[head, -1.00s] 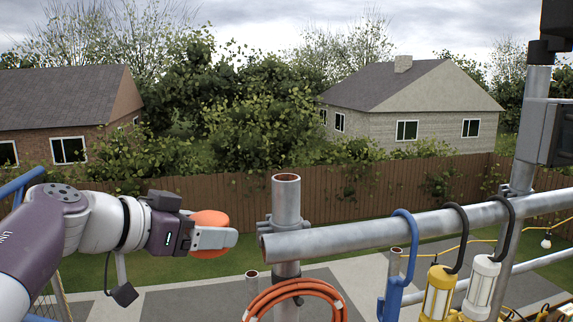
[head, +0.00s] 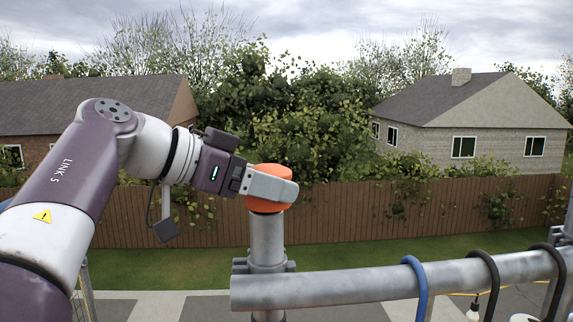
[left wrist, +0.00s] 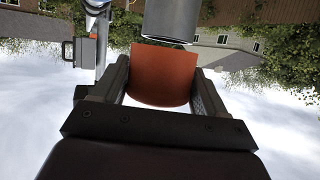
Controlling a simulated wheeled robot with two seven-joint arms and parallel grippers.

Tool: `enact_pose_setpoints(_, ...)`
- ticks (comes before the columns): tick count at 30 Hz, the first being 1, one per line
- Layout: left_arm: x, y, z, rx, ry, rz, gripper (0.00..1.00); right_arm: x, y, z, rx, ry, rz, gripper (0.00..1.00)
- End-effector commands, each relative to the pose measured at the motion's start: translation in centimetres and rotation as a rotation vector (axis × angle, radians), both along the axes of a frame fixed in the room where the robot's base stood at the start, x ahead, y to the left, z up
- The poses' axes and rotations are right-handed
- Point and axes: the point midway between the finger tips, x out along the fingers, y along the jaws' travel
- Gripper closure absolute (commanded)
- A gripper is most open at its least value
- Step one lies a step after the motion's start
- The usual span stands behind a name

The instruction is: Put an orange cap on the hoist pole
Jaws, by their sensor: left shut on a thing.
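The orange cap (head: 264,206) is held between the fingers of my left gripper (head: 280,187), which is shut on it. In the head view the cap is directly over the top of the upright grey hoist pole (head: 266,241), lined up with it. In the left wrist view the cap (left wrist: 163,76) sits between both fingers, with the pole's round end (left wrist: 172,22) very near its edge. My right gripper is not in view.
A horizontal grey rail (head: 350,285) crosses in front of the pole, below the cap. A blue hook (head: 416,280) and a black hook (head: 487,275) hang on it at the right. A wooden fence (head: 345,212) stands well behind.

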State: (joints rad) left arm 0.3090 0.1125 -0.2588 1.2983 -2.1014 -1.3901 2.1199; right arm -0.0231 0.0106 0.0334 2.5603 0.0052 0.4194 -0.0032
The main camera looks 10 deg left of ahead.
Motion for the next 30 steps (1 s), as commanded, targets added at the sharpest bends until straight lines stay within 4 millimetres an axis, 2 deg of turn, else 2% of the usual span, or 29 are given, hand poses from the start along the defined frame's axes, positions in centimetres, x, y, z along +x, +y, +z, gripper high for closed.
enact_pose_setpoints(4,0.0,0.0,-1.8,-0.002,0.003,-0.001,0.57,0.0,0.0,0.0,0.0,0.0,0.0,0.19)
enact_pose_setpoints(6,0.0,0.0,-2.6,0.0,0.005,-0.001,0.66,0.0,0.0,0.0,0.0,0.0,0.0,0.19)
enact_pose_setpoints(7,0.0,0.0,-2.9,0.0,0.008,-0.002,0.65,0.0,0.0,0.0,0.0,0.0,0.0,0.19)
enact_pose_setpoints(9,0.0,0.0,-3.4,0.0,0.009,-0.003,0.79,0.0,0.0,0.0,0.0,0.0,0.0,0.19)
enact_pose_setpoints(10,0.0,0.0,-3.5,0.0,0.009,-0.003,0.78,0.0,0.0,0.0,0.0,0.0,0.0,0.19)
enact_pose_setpoints(11,0.0,0.0,-3.6,0.0,0.008,-0.002,0.85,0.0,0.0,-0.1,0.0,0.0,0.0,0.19)
enact_pose_setpoints(30,-0.1,0.1,-3.4,-0.001,0.0,0.0,0.86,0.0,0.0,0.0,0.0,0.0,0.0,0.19)
